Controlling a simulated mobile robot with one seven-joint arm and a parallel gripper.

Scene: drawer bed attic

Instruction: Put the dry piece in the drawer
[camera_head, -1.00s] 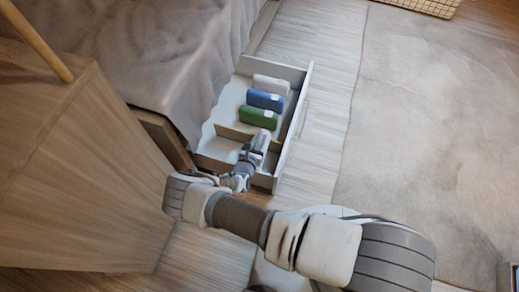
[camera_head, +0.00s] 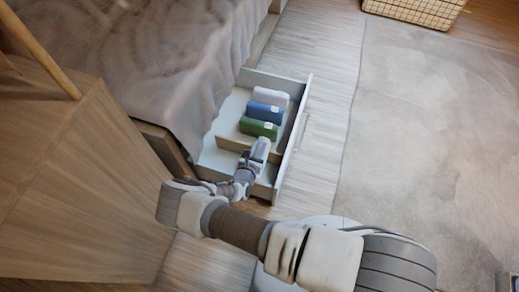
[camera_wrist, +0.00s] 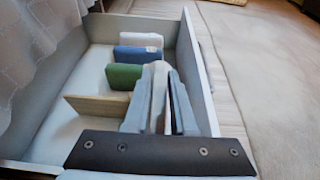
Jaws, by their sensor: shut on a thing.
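The open drawer (camera_head: 290,150) is white and pulled out from under the bed. A white piece (camera_head: 270,97), a blue piece (camera_head: 264,113) and a green piece (camera_head: 258,129) stand in a row in its far part. A wooden divider (camera_head: 233,145) crosses it nearer to me. My gripper (camera_head: 262,147) is over the near part of the drawer, by the divider's right end. In the wrist view, my gripper (camera_wrist: 160,100) points into the drawer, its fingers shut on a thin pale piece (camera_wrist: 157,88). The fingers cover most of this piece and part of the divider. Whether it touches the drawer is unclear.
The bed (camera_head: 150,70) with its hanging grey cover borders the drawer on the left. A wooden cabinet (camera_head: 90,190) stands at the near left. Bare floor and a beige rug (camera_head: 430,140) lie to the right. A wire basket (camera_head: 415,10) is at the far right.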

